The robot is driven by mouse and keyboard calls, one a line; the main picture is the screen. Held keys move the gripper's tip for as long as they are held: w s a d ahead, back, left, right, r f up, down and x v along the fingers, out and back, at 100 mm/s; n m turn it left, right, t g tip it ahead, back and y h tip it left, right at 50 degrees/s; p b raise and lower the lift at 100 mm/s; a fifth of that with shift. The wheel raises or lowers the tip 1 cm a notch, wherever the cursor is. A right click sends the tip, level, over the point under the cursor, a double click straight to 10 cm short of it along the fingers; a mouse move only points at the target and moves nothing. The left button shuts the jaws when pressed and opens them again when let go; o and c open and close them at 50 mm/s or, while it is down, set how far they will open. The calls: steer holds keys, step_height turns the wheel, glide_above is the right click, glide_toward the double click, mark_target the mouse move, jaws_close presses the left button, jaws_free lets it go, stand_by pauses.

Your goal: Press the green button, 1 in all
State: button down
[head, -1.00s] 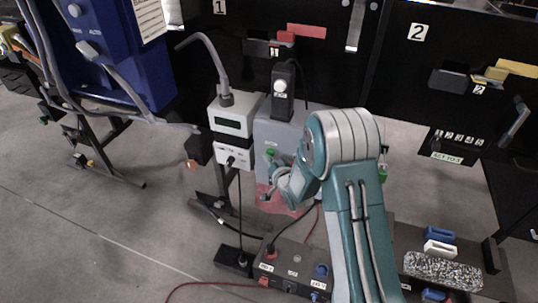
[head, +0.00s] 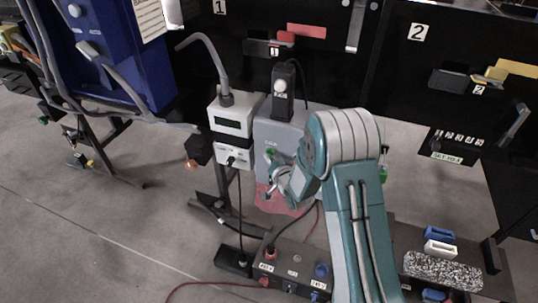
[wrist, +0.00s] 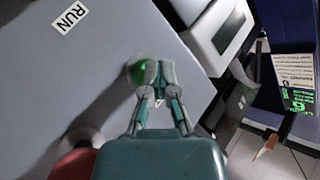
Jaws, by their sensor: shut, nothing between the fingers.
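The green button (head: 270,152) is on the front of a grey box (head: 262,133), partly hidden by my gripper. In the wrist view the green button (wrist: 136,73) shows just left of the fingertips, partly covered by them. My gripper (wrist: 155,68) is shut and empty, with its fingertips at the button's edge. I cannot tell whether they touch it. In the head view my gripper (head: 272,178) is in front of the grey box, close below the button.
A "RUN" label (wrist: 70,17) is on the grey panel. A red round part (wrist: 75,164) shows at the wrist view's lower left. A white metering box (head: 229,121) stands left of the grey box. A dark socket box (head: 293,268) with cables lies below.

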steer(key=shift+s+a, duration=0.25)
steer(key=shift+s, duration=0.5)
steer(key=s, duration=0.1)
steer(key=s+a, duration=0.1)
steer(key=s, duration=0.2)
steer(key=shift+s+a, duration=0.35)
stand_by(0.5)
steer(key=s+d+r+g+h, duration=0.25)
steer(key=d+r, duration=0.35)
steer(key=r, duration=0.3)
steer(key=s+d+r+g+h, duration=0.1)
steer(key=s+d+r+h, duration=0.3)
steer(key=r, duration=0.4)
steer(key=s+d+r+g, duration=0.2)
steer(key=s, duration=0.6)
steer(key=s+d+r+n+g, duration=0.1)
steer(key=s+d+r, duration=0.1)
steer(key=s, duration=0.7)
steer(key=s+d+r+n+g, duration=0.1)
steer(key=s+d+r+g, duration=0.1)
steer(key=s, duration=0.6)
steer(key=shift+s+d+r+g, duration=0.25)
steer(key=shift+d+r+g, duration=0.1)
steer(key=shift+d, duration=0.25)
